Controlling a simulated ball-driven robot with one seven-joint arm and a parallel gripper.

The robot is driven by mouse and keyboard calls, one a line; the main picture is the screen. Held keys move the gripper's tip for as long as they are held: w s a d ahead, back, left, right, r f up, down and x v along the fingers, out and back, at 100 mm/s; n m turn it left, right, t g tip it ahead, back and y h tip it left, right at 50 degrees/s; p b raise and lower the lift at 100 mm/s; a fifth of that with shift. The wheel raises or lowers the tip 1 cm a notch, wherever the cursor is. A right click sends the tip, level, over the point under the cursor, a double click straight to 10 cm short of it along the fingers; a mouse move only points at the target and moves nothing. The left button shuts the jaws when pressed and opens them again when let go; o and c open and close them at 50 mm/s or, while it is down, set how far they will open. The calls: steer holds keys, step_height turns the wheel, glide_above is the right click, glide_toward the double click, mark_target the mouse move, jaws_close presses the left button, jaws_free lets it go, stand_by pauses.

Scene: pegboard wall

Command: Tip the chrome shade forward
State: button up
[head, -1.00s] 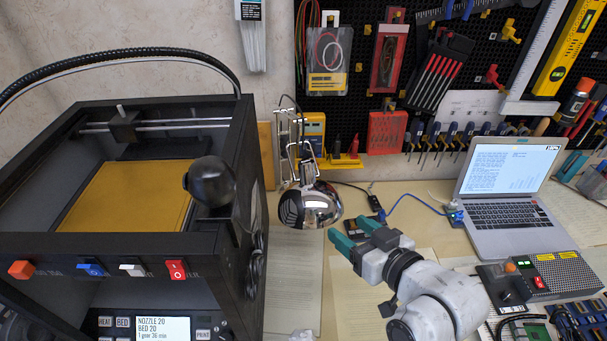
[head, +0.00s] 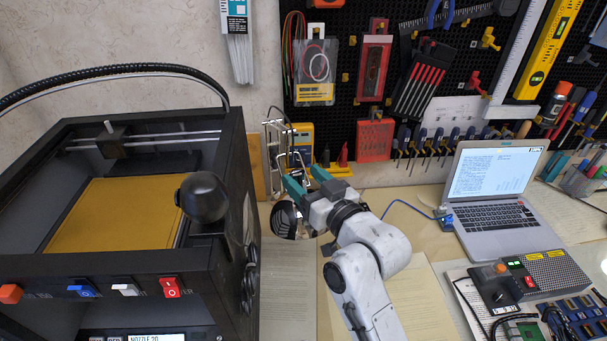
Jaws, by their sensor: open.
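The chrome shade (head: 286,221) is a shiny lamp head with a dark striped part, hanging low on a wire-like lamp arm (head: 274,150) in the head view. It is just right of the printer, and its right side is hidden behind my gripper. My gripper (head: 306,180) has teal fingertips that are open and point up and left, over the upper right of the shade. I cannot tell whether a fingertip touches the shade or the lamp arm.
The black 3D printer (head: 236,170) with its round black knob stands close on the left. A laptop (head: 495,215) and a control box (head: 545,272) stand on the right. The tool-hung pegboard (head: 350,110) is behind. Paper sheets (head: 287,300) lie on the bench in front.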

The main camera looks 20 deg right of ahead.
steer(key=shift+w+a, duration=0.1)
steer(key=shift+w, duration=0.4)
jaws_close()
stand_by(0.3)
